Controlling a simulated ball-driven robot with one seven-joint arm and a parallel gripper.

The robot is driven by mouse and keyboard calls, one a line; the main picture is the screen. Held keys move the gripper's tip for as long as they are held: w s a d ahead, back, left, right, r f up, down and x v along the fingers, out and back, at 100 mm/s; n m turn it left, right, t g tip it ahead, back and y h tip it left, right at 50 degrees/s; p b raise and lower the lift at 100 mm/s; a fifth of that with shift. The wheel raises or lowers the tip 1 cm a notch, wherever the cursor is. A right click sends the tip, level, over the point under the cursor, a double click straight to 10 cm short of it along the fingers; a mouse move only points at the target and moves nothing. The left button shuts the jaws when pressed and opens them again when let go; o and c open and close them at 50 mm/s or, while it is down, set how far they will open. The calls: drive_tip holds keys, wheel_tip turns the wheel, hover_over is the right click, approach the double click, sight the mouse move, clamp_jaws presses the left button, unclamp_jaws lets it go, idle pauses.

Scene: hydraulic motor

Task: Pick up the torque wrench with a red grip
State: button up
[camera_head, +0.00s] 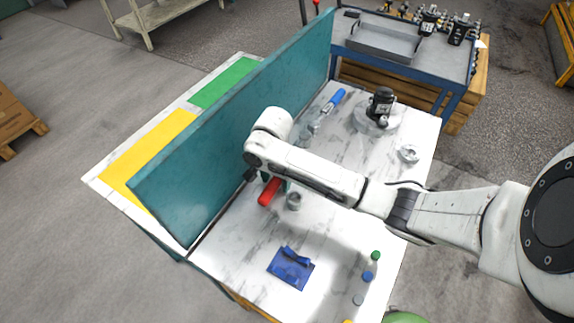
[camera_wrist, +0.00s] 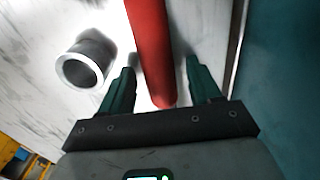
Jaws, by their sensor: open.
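The torque wrench's red grip (camera_head: 270,191) shows in the head view on the white marbled table, close to the teal divider panel; the rest of the wrench is hidden behind my arm. In the wrist view the red grip (camera_wrist: 151,50) runs from the top edge down between my two dark green fingers. My gripper (camera_wrist: 158,75) is open, with one finger on each side of the grip and a gap visible on both sides. In the head view my gripper is mostly hidden by my arm.
A metal ring (camera_head: 293,201) lies right beside the grip and shows left of my fingers in the wrist view (camera_wrist: 86,64). The teal panel (camera_head: 235,130) stands close on the other side. A blue-handled tool (camera_head: 334,101), a black motor part (camera_head: 381,104) and a blue cloth (camera_head: 290,267) lie farther off.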

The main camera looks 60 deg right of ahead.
clamp_jaws()
idle(0.5)
drive_tip(key=shift+r, duration=0.1)
